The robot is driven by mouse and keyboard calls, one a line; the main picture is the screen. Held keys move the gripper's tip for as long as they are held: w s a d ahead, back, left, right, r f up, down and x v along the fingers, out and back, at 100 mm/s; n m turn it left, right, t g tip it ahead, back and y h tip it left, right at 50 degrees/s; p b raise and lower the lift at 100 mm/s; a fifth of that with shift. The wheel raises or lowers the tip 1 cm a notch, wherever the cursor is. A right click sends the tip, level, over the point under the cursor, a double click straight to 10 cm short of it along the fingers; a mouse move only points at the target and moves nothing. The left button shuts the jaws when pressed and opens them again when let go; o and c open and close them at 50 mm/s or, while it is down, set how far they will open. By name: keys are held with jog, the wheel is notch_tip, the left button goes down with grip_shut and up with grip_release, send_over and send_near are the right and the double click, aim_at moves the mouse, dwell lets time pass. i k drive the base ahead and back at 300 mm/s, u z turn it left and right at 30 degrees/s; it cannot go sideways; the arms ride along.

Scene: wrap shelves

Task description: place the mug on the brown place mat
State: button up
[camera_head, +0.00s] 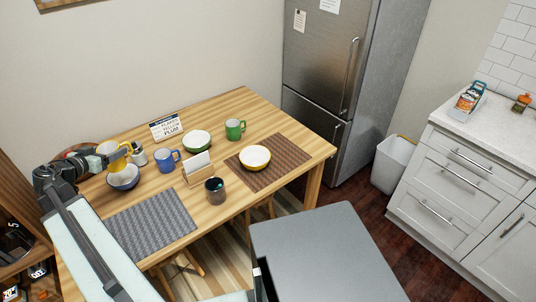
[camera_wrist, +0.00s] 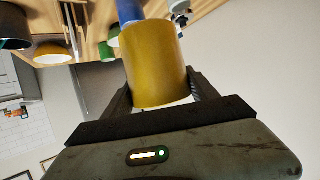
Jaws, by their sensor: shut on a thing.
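A yellow mug (camera_head: 112,150) is held above the far left part of the wooden table, near a blue bowl. My gripper (camera_head: 101,160) is shut on it. In the wrist view the yellow mug (camera_wrist: 156,68) sits between the two fingers of my gripper (camera_wrist: 160,95). The brown place mat (camera_head: 287,153) lies at the right end of the table, well apart from the mug. A yellow bowl (camera_head: 255,160) stands on the left part of that mat, and the mat's right part is bare.
A blue bowl (camera_head: 124,180), a blue mug (camera_head: 165,162), a napkin holder (camera_head: 199,172), a dark cup (camera_head: 215,192), a green bowl (camera_head: 197,144) and a green mug (camera_head: 235,131) stand between. A sign (camera_head: 166,127) is at the back. The grey mat (camera_head: 150,222) is bare.

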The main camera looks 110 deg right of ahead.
aim_at(280, 143)
jog(key=z, duration=0.05)
jog(key=k, duration=0.3)
jog(key=u, duration=0.7)
jog(key=k, duration=2.7)
jog(key=z, duration=0.05)
